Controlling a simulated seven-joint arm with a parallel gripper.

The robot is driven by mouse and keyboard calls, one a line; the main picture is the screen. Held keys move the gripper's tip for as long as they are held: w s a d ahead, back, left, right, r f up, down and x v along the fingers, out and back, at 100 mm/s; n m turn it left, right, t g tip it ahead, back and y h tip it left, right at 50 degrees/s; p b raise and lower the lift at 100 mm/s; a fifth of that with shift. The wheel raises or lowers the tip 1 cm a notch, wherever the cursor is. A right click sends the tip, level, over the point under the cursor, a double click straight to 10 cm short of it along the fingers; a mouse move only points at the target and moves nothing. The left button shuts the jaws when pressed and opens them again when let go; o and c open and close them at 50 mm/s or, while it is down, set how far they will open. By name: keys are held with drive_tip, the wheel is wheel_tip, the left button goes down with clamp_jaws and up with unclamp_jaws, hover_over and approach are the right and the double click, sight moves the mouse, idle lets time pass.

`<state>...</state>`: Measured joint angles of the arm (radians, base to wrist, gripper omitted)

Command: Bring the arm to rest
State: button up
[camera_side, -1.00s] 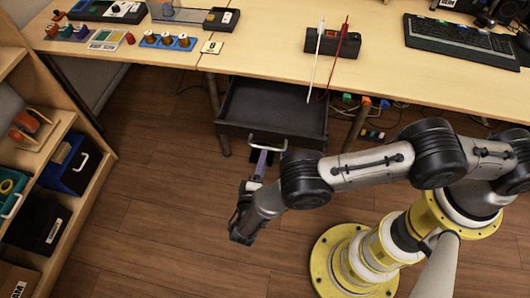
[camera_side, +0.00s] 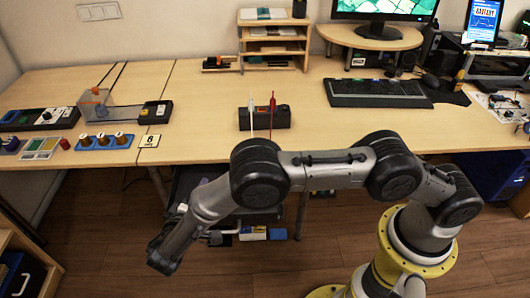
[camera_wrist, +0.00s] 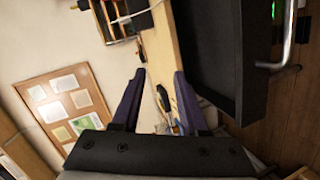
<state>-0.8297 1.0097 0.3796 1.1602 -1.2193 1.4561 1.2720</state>
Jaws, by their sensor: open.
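My gripper (camera_wrist: 158,75) is open in the wrist view, with its two dark purple fingers spread and nothing held between them. In the side view the end of my arm hangs low, in front of the desk and left of my base; its fingers cannot be made out there. The dark drawer (camera_wrist: 212,50) under the desk is close on the right in the wrist view, with its pale handle (camera_wrist: 287,40). In the side view the drawer is mostly hidden behind my arm.
The desk (camera_side: 210,92) runs across behind my arm. A black holder (camera_side: 265,119) with a red and a white probe, a blue tray (camera_side: 104,142) and a keyboard (camera_side: 378,93) are on it. Shelving (camera_side: 25,268) stands at the lower left. The wood floor (camera_side: 105,225) in front is clear.

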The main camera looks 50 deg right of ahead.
drive_tip(key=s+d+r+m+g+y, duration=0.1)
drive_tip(key=d+r+m+g, duration=0.2)
drive_tip(key=d+r, duration=0.75)
drive_tip(key=s+d+r+m+g+y, duration=0.1)
drive_tip(key=d+r+m+g, duration=0.15)
drive_tip(key=d+r, duration=0.75)
drive_tip(key=s+d+r+m+y, duration=0.1)
drive_tip(key=s+d+r+y, duration=0.1)
drive_tip(key=s+r, duration=0.35)
drive_tip(key=s+d+r+m+y, duration=0.1)
drive_tip(key=s+d+r+y, duration=0.15)
drive_tip(key=s, duration=0.55)
drive_tip(key=s+d+r+m+y, duration=0.1)
drive_tip(key=s+d+r, duration=0.2)
drive_tip(key=s, duration=0.4)
drive_tip(key=s+a+f+n+t+y, duration=0.3)
drive_tip(key=s+a+f+n+y, duration=0.1)
drive_tip(key=s, duration=0.4)
drive_tip(key=shift+s+a+f+n+y, duration=0.4)
drive_tip(key=shift+a+f, duration=0.55)
drive_tip(key=shift+a, duration=0.3)
